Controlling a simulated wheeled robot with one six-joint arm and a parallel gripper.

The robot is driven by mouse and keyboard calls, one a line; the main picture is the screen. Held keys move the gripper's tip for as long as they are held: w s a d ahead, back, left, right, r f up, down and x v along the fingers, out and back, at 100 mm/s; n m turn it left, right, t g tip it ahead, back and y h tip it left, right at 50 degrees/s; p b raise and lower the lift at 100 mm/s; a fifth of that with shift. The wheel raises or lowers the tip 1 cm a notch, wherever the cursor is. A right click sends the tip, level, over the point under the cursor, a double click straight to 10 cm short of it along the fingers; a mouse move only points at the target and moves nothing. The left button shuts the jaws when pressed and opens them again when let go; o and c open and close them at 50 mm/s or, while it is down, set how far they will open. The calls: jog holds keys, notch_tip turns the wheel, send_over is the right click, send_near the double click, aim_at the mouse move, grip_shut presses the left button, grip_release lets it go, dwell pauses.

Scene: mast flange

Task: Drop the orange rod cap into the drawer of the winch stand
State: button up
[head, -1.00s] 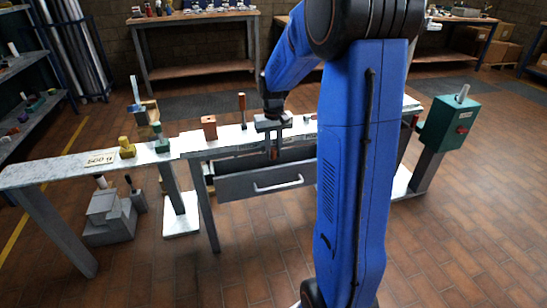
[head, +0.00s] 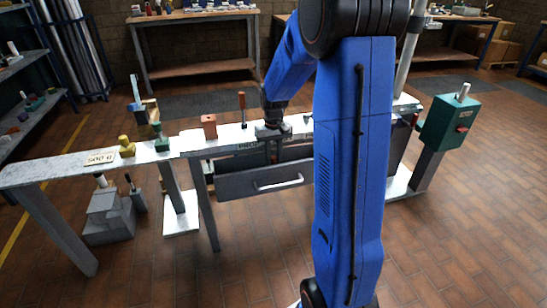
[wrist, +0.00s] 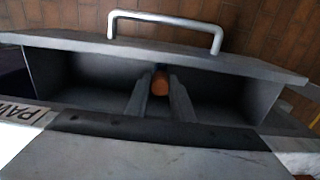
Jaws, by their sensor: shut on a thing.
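The orange rod cap (wrist: 160,83) shows between the fingertips of my gripper (wrist: 160,92) in the wrist view. The gripper is shut on it. The grey drawer (wrist: 95,72) of the winch stand is pulled open, with its bar handle (wrist: 165,18) on the outer side. My fingers reach down into the drawer's opening, near its middle from side to side. The part of the drawer floor behind the fingers and cap is hidden. In the head view my gripper (head: 274,150) is behind the drawer front (head: 240,184), and the cap cannot be made out.
The bench top (head: 110,160) carries a terracotta block (head: 209,126), a red-handled tool (head: 242,108), a yellow knob (head: 126,147) and a "500 g" card (head: 100,157). A green box on a post (head: 450,122) stands at right. The floor before the drawer is clear.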

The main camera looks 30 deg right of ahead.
aim_at(273, 157)
jog(key=o, duration=1)
notch_tip(273, 157, up, 12)
jog(key=s+a+r+t, duration=0.1)
jog(key=s+a+r, duration=0.4)
jog(key=s+a, duration=0.15)
jog(key=s+a+n+t, duration=0.1)
jog(key=s+a, duration=0.3)
jog(key=s, duration=0.8)
jog(key=s+a+f+n+t, duration=0.1)
jog(key=s+a, duration=0.4)
jog(key=s, duration=0.6)
jog(key=shift+s+a+f+n+t, duration=0.2)
jog(key=shift+s+n+t, duration=0.15)
jog(key=shift+n+t, duration=0.4)
